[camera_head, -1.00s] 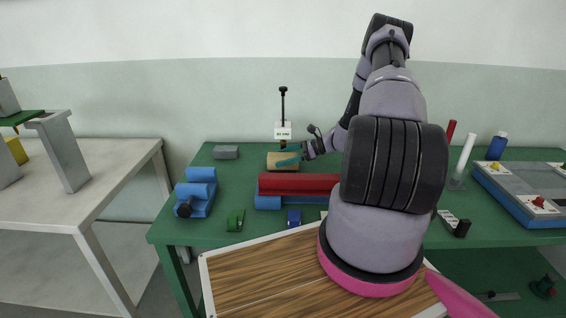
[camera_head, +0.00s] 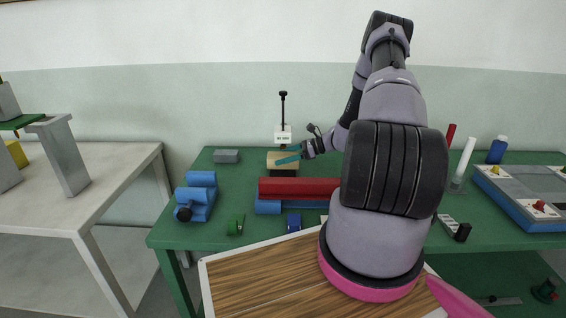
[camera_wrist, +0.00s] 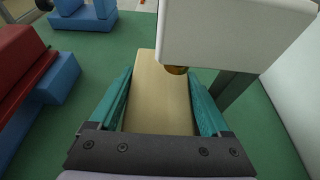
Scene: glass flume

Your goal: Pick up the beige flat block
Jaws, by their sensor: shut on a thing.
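The beige flat block (camera_head: 282,155) is at the back of the green table, in front of a small white sign. My gripper (camera_head: 290,157) reaches it from the right, with its teal fingers at the block. In the wrist view the block (camera_wrist: 160,100) lies lengthwise between the two fingers of my gripper (camera_wrist: 160,85), which is shut on it. The white box of the sign hides part of its far end. A dark area shows below the block in the head view; I cannot tell how far it is above the table.
The white sign (camera_head: 283,134) on a post stands close behind the block. Red (camera_head: 300,186) and blue (camera_head: 268,206) pieces lie in front. A grey block (camera_head: 226,156) and blue blocks (camera_head: 197,195) are to the left. Green table is clear around the grey block.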

